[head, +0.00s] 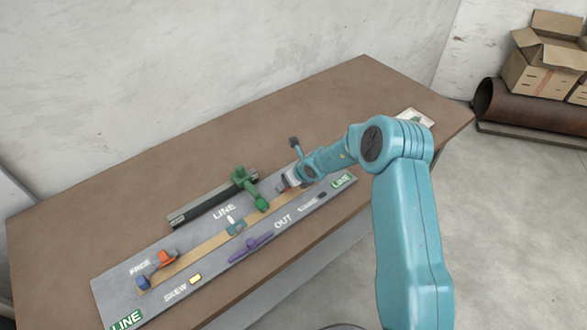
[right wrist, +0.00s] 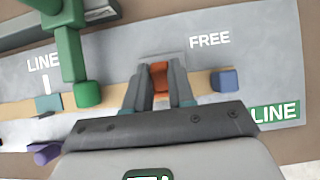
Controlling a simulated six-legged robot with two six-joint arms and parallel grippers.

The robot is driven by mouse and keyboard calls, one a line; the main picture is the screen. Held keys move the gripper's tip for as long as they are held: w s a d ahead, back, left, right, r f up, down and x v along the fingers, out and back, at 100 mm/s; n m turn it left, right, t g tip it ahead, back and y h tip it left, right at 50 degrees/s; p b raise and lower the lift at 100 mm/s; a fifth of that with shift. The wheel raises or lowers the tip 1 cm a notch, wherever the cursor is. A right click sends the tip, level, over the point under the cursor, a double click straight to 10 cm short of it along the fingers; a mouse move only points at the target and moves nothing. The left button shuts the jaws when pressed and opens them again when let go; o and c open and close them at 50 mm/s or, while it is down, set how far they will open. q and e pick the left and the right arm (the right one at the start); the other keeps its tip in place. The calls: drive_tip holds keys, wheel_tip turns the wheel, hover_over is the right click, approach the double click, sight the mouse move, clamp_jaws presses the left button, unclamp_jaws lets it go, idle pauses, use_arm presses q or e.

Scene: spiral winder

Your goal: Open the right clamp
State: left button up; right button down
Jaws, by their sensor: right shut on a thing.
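The right clamp (right wrist: 159,80) shows as an orange piece between the fingers of my right gripper (right wrist: 160,98) in the right wrist view. The gripper is shut on it. It sits by the word FREE, on the tan strip of the grey board (head: 108,288). In the head view my right gripper (head: 287,183) is down at the right end of the board and largely hides this clamp. The left clamp (head: 163,258), orange, stands at the board's left end beside a blue block (head: 144,283). My left gripper is not in view.
A green arm (head: 245,185) reaches over the strip, left of my right gripper. A teal block (head: 236,228) and a purple piece (head: 250,248) lie near the middle. Another blue block (right wrist: 224,81) stands close to the right clamp. The brown table (head: 130,190) is mostly clear behind the board.

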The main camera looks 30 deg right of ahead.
drive_tip(key=shift+w+d+r+g, duration=0.15)
drive_tip(key=shift+w+g, duration=0.15)
drive_tip(key=shift+g, duration=0.1)
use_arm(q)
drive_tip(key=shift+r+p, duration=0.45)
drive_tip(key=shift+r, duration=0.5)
use_arm(e)
drive_tip(key=shift+w+g, duration=0.15)
drive_tip(key=shift+g, duration=0.15)
drive_tip(key=c, duration=1)
unclamp_jaws()
drive_tip(key=shift+o, duration=0.2)
use_arm(q)
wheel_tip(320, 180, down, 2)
drive_tip(key=shift+b, duration=1)
use_arm(e)
drive_tip(key=v, duration=1.6)
drive_tip(key=shift+w, duration=0.1)
